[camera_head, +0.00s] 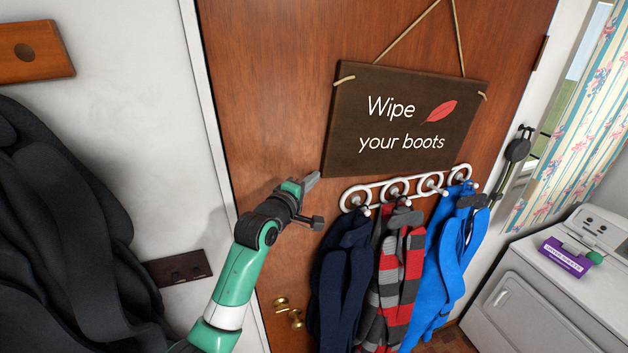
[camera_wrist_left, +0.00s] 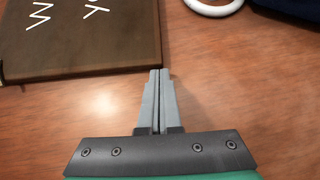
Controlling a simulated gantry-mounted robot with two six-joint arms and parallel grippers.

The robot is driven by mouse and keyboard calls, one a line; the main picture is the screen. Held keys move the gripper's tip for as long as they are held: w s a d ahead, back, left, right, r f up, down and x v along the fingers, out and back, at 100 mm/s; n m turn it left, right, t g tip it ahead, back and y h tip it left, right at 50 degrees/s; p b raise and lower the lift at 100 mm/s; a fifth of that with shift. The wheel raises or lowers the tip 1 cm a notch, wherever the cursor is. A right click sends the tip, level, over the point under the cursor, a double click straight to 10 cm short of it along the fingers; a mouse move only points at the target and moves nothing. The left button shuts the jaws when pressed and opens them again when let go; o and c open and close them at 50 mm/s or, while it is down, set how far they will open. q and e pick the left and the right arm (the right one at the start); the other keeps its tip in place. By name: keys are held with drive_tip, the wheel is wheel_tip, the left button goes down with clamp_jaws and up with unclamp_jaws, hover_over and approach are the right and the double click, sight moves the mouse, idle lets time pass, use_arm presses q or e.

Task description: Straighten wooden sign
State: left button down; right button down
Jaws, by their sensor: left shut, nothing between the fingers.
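The wooden sign (camera_head: 405,122) is a dark brown board reading "Wipe your boots" with a red leaf. It hangs by a rope (camera_head: 410,32) on the brown door (camera_head: 265,90). The camera views the door at a slant, so how far the sign tilts is hard to tell. My left gripper (camera_head: 312,180) is shut and empty near the sign's lower left corner. In the left wrist view, the shut fingertips (camera_wrist_left: 159,74) lie close to the edge of the sign (camera_wrist_left: 90,45); contact cannot be told. My right gripper is not in view.
Below the sign, a white hook rack (camera_head: 382,190) holds a dark blue garment (camera_head: 342,265), a striped scarf (camera_head: 398,265) and a blue garment (camera_head: 450,260). Brass knobs (camera_head: 294,318) are lower left. Dark coats (camera_head: 60,240) hang at left. A white machine (camera_head: 535,305) stands at right.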

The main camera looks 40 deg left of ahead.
use_arm(q)
drive_tip(key=shift+n+t, duration=0.4)
drive_tip(key=shift+t, duration=0.1)
drive_tip(key=w+f+b, duration=0.1)
drive_tip(key=b, duration=0.1)
drive_tip(key=w+d+f+b, duration=0.1)
drive_tip(key=w+f+b, duration=0.1)
drive_tip(key=b, duration=0.1)
drive_tip(key=w+d+f+b, duration=0.1)
drive_tip(key=b, duration=0.2)
drive_tip(key=shift+w+d+f, duration=0.2)
drive_tip(key=shift+w, duration=0.1)
drive_tip(key=shift+w+d+r, duration=0.1)
drive_tip(key=shift+w+d, duration=0.1)
drive_tip(key=shift+w, duration=0.1)
drive_tip(key=shift+r, duration=0.1)
